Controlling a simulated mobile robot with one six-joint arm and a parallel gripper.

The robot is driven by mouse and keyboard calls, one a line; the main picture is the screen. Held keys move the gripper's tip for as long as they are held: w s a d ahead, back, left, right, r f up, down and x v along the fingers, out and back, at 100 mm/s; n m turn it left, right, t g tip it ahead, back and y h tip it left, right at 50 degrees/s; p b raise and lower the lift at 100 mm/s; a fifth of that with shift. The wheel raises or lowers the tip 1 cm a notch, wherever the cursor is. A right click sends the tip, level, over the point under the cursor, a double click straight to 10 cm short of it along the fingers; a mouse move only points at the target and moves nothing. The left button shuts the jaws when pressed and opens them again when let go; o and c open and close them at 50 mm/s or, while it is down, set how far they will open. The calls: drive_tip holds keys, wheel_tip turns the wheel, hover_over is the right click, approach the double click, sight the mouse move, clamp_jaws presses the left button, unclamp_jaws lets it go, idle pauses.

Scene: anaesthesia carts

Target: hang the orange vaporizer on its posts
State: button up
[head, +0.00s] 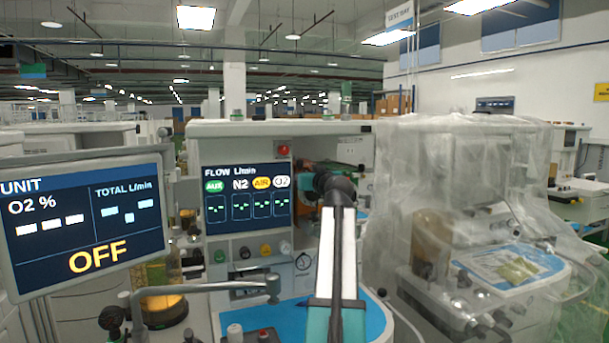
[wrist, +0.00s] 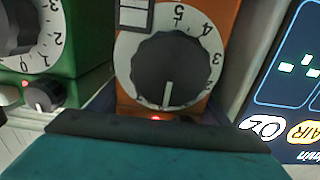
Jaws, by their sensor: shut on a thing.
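The orange vaporizer (wrist: 222,32) fills the upper middle of the wrist view, with its black dial (wrist: 170,72) on a white numbered face. My gripper (wrist: 158,124), teal with a dark front edge, is shut on it from below the dial. In the head view a bit of the orange vaporizer (head: 309,168) shows behind my arm, beside the flow screen. A green vaporizer (wrist: 92,55) with a similar dial stands just left of it in the wrist view. The posts and the vaporizer's back are hidden, so I cannot tell if it touches them.
The flow screen (head: 247,197) is close to the orange vaporizer. A monitor reading OFF (head: 85,222) stands at front left. A grey tube arm (head: 200,287) crosses above the blue worktop (head: 275,320). A plastic-covered cart (head: 460,190) stands to the right.

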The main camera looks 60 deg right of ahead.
drive_tip(key=shift+f+b, duration=0.65)
idle(0.5)
drive_tip(key=o, duration=2.2)
drive_tip(key=shift+c, duration=0.2)
drive_tip(key=v, duration=1.4)
drive_tip(key=shift+d, duration=0.15)
drive_tip(key=shift+s, duration=0.15)
